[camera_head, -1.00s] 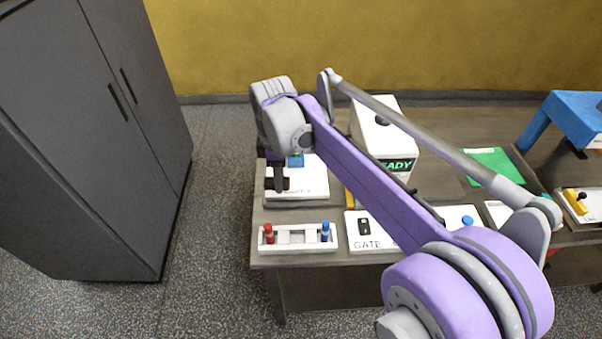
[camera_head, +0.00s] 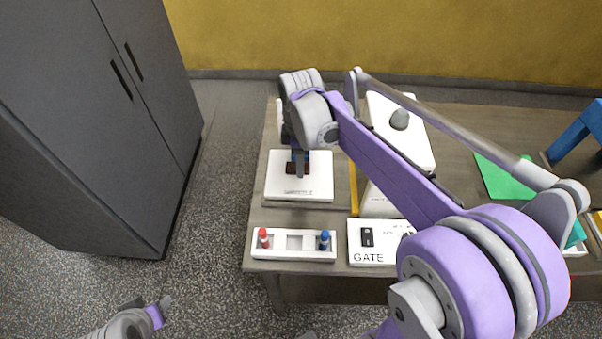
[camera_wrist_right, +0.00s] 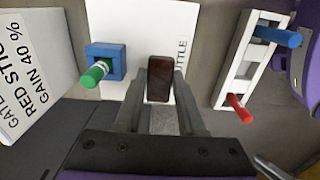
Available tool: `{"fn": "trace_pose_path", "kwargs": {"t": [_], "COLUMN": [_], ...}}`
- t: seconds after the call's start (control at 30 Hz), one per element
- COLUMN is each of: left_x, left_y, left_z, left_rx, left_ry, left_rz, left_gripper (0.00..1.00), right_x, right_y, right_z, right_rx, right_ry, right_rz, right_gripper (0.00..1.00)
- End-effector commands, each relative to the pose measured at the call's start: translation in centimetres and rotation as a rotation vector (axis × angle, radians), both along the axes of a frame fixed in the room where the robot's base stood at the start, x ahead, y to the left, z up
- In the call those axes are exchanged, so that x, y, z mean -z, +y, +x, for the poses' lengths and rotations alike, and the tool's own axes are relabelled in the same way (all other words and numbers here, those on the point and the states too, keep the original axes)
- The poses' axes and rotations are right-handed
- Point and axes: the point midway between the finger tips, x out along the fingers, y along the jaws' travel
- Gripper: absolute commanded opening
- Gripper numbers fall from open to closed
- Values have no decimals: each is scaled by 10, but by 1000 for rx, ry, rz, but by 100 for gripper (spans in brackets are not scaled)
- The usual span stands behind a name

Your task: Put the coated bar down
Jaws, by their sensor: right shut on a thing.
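The coated bar (camera_head: 290,168) is a small dark brown block. In the right wrist view the bar (camera_wrist_right: 159,78) stands between the two fingers of my right gripper (camera_wrist_right: 158,88), which is shut on it. The white plate (camera_head: 315,186) lies under my right gripper (camera_head: 298,172) in the head view. The plate (camera_wrist_right: 135,25) carries lettering, partly covered, that ends in "TTLE". I cannot tell whether the bar touches the plate. A grey and purple part of my left arm shows at the lower left of the head view; its gripper is not seen.
A blue block with a green peg (camera_wrist_right: 95,75) stands beside the bar. A white rack (camera_head: 292,252) with red and blue pegs lies at the table's front edge. A GATE switch panel (camera_head: 370,258) and a white box (camera_head: 420,150) stand to the right.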

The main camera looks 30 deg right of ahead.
Motion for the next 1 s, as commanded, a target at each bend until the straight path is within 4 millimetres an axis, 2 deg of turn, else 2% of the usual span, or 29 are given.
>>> {"fn": "trace_pose_path", "kwargs": {"t": [0.37, 0.8, 0.83, 0.97, 1.0], "left_x": [4, 8, 7, 7, 7], "left_y": [0, 0, 0, 0, 0], "left_z": [-1, -3, -3, -2, -2], "left_rx": [0, 0, 0, 0, 0], "left_ry": [3, 6, 5, 5, 5], "left_rz": [0, 0, 0, 0, 0], "left_gripper": [50, 50, 50, 50, 50], "right_x": [45, 53, 52, 51, 51], "right_y": [0, 0, 0, 0, 0], "right_z": [0, 0, 0, 0, 0], "right_rx": [0, 0, 0, 0, 0], "right_ry": [0, 1, 0, 0, 0], "right_rz": [0, 1, 0, 0, 0], "right_gripper": [8, 8, 42, 66, 69]}}
